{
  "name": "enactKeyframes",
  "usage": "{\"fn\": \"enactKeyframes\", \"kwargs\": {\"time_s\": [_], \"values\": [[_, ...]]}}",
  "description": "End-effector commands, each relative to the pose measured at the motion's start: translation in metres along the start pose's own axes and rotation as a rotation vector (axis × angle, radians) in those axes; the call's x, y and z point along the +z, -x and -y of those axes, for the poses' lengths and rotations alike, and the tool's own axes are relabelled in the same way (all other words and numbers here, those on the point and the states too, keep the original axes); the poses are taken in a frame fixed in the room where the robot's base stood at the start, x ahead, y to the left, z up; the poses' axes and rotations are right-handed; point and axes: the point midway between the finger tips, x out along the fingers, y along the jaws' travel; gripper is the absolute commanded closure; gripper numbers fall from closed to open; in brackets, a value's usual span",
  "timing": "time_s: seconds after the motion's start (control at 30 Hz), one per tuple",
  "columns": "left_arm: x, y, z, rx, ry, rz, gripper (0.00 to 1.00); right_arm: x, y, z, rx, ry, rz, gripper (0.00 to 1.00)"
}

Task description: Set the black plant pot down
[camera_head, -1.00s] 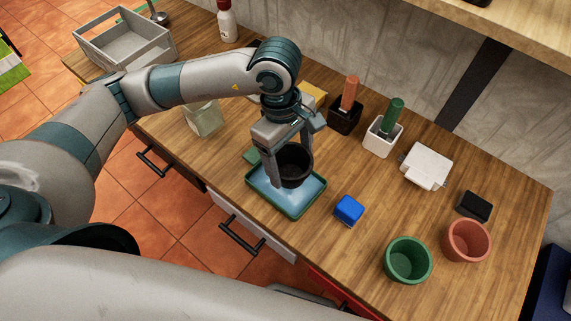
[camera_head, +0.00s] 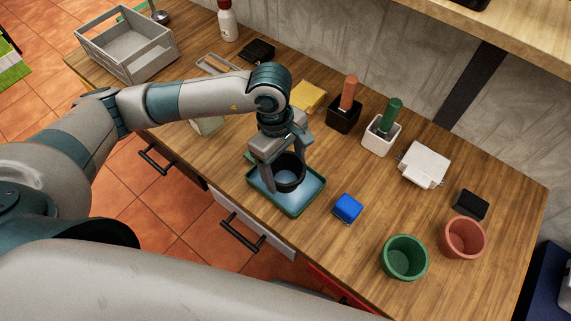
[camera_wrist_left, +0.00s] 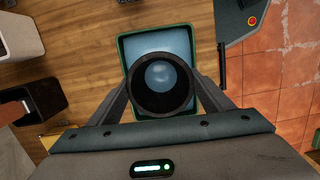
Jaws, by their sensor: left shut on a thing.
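The black plant pot (camera_head: 290,174) is upright between the fingers of my left gripper (camera_head: 282,178), which is shut on it. The pot is over a green-rimmed tray (camera_head: 316,195) with a pale blue inside; I cannot tell whether its base touches the tray. In the left wrist view the pot (camera_wrist_left: 161,108) is seen from above, open end up, with a finger on each side, inside the outline of the tray (camera_wrist_left: 121,45). My right gripper is not in view.
A blue block (camera_head: 347,208) lies right of the tray. A green pot (camera_head: 404,257) and a terracotta pot (camera_head: 464,238) stand farther right. Behind are a yellow cloth (camera_head: 309,96) and brush holders (camera_head: 381,138). A grey crate (camera_head: 126,45) stands back left.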

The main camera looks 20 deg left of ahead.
Motion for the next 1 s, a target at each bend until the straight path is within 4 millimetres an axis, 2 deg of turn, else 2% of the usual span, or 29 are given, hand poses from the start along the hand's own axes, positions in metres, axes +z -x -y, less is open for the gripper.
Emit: {"fn": "enactKeyframes", "kwargs": {"time_s": [0.43,0.47,0.5,0.53,1.0], "values": [[-0.0004,-0.0029,0.0000,0.000,0.000,0.000,0.48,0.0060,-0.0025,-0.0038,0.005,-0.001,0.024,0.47],[-0.0003,-0.0022,0.0000,0.000,0.000,0.000,0.22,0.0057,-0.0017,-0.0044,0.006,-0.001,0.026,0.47],[-0.0003,-0.0019,0.0000,0.000,0.000,0.000,0.12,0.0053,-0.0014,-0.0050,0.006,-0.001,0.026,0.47],[-0.0003,-0.0019,0.0000,0.000,0.000,0.000,0.08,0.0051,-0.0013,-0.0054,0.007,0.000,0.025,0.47],[0.0001,0.0008,0.0000,0.000,0.000,0.000,0.08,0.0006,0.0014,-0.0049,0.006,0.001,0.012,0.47]]}}
